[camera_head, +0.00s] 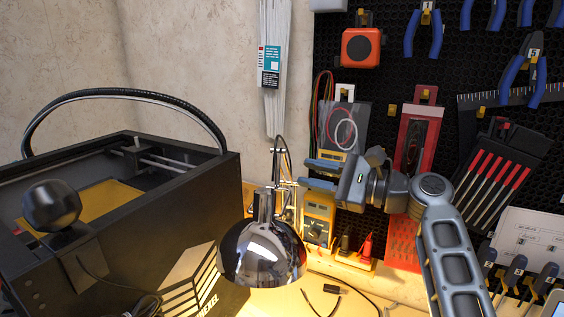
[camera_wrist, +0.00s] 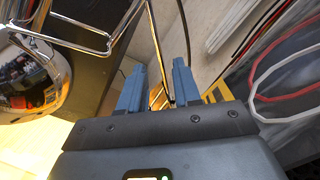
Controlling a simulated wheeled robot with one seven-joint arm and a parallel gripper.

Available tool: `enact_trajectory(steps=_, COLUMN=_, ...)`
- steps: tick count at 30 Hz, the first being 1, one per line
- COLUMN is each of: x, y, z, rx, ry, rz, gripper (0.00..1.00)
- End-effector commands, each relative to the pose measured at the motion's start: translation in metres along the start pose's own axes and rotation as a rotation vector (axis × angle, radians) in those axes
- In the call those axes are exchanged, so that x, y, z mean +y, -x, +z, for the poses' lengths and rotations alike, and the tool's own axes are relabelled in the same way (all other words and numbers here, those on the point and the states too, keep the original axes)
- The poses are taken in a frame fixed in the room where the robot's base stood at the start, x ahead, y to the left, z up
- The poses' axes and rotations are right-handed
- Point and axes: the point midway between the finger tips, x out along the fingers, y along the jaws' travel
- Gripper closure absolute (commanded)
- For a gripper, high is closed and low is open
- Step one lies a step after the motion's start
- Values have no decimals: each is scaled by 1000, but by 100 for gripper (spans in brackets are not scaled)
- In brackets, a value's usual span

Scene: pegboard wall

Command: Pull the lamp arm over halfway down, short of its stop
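The desk lamp has a shiny chrome shade (camera_head: 262,255), lit and facing down at the lower middle of the head view. The shade also shows at the left edge of the wrist view (camera_wrist: 28,75). The thin metal lamp arm (camera_head: 276,165) rises behind the shade. My gripper (camera_head: 303,173) comes from the right, its blue fingers pointing left at the lamp arm. In the wrist view the fingers (camera_wrist: 158,66) are apart, and a thin lamp rod (camera_wrist: 153,30) passes in the gap between them. I cannot tell whether either finger touches it. The lamp's base is hidden.
A black box-shaped machine (camera_head: 130,230) stands left of the lamp. A yellow multimeter (camera_head: 318,218) is behind the lamp, below my gripper. The black pegboard (camera_head: 395,70) with hanging tools fills the right.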

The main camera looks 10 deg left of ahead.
Motion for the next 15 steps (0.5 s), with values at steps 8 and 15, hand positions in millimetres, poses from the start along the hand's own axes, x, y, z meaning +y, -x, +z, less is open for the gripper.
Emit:
enact_trajectory(steps=8, x=0, y=-26, z=2, rx=-2, ry=-2, rz=3, gripper=67)
enact_trajectory(steps=15, x=0, y=-62, z=1, rx=-1, ry=-1, rz=2, gripper=67)
